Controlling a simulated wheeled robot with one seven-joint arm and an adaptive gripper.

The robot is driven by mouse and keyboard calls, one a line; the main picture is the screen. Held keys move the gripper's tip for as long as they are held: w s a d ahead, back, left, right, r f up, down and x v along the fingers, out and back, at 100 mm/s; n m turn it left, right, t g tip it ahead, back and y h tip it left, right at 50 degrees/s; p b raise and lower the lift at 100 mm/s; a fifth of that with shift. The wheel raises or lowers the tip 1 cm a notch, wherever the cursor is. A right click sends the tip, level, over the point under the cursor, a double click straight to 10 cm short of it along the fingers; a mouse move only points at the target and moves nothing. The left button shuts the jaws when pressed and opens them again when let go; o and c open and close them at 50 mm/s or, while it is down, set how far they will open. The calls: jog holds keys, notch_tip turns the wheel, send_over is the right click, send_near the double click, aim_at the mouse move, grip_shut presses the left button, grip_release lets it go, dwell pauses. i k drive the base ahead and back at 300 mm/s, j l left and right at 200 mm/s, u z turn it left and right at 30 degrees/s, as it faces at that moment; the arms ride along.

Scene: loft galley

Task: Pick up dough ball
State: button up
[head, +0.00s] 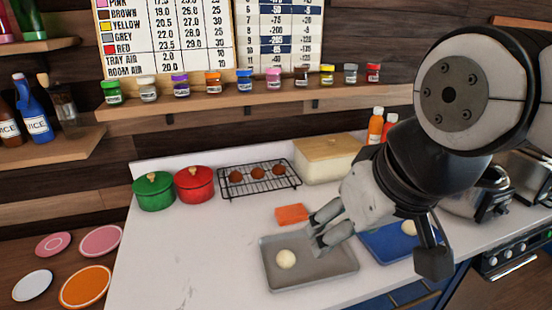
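A pale round dough ball (286,259) lies on the grey tray (333,285), left of its middle. A second pale dough ball (409,228) lies on the blue tray (385,250), partly behind my arm. My gripper (314,229) reaches in from the right, over the back part of the grey tray, with its fingers pointing left. Its fingers are apart and nothing shows between them. It is to the upper right of the dough ball on the grey tray, apart from it in the picture. Its exact height is hard to tell.
An orange block (292,214) lies just behind the grey tray, near my fingers. Behind stand a wire rack (228,194) with brown balls, a lidded box (315,172), a red pot (194,184) and a green pot (154,191). The counter's left front (190,265) is clear.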

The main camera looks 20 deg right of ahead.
aim_at(408, 228)
jog(key=i+l+z, duration=0.1)
jog(key=l+z, duration=0.3)
jog(key=i+l+z, duration=0.15)
jog(key=l+z, duration=0.2)
